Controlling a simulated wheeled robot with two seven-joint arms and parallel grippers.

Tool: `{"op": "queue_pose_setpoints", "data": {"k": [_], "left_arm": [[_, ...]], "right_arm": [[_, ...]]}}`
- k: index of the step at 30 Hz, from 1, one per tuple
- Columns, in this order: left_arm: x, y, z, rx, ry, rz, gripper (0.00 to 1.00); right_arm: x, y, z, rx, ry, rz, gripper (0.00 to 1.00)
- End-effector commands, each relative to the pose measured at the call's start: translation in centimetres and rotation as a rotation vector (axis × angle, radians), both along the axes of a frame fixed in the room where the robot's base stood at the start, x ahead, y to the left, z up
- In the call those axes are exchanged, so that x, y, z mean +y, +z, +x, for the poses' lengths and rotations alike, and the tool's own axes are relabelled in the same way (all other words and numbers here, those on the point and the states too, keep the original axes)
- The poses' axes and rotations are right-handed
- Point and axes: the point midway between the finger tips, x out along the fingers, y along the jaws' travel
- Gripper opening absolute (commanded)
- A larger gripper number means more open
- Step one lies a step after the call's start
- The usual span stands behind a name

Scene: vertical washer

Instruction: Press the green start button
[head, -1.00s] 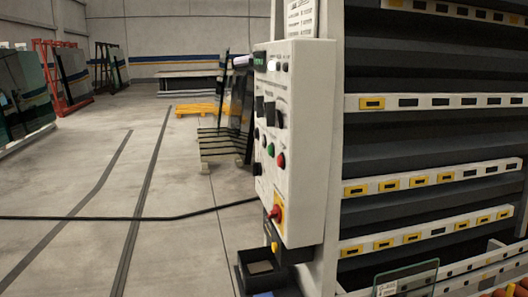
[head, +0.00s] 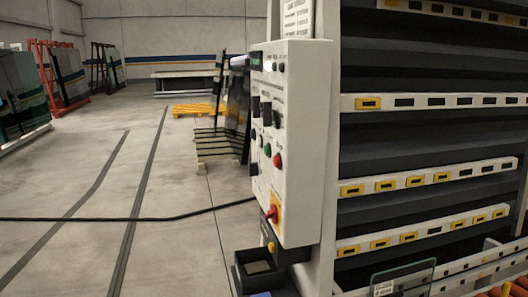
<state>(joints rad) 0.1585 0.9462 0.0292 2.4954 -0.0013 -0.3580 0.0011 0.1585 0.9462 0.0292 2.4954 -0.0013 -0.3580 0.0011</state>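The green start button (head: 267,150) sits on the front face of a white control box (head: 305,140), seen at a steep angle near the middle of the head view. A red button (head: 277,160) is just below and to the right of it. Black knobs (head: 266,112) are above it. A red rotary switch on a yellow plate (head: 273,211) is lower on the same face. Neither of my grippers shows in the head view, and nothing covers the green button.
The washer (head: 430,140) with its white slotted rails fills the right side. A black open bin (head: 240,280) is below the box. A black cable (head: 110,219) runs across to the box. Glass racks (head: 68,75) stand at the far left. The floor (head: 185,240) at left is mostly clear.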

Motion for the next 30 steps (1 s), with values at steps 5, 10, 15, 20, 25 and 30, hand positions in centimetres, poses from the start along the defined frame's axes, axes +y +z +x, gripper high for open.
{"op": "queue_pose_setpoints", "data": {"k": [5,10,15,20,25,30], "left_arm": [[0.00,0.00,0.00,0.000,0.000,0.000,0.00],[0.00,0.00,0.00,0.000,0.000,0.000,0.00],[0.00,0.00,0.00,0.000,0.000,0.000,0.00],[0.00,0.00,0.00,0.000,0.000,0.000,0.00],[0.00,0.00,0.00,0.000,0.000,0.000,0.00],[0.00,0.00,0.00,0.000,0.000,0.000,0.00]], "right_arm": [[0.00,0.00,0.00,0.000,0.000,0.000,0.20],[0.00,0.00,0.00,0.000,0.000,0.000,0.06],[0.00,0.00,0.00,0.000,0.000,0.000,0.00],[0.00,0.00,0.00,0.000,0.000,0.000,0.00],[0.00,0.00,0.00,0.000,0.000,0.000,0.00],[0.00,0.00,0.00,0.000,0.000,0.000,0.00]]}}
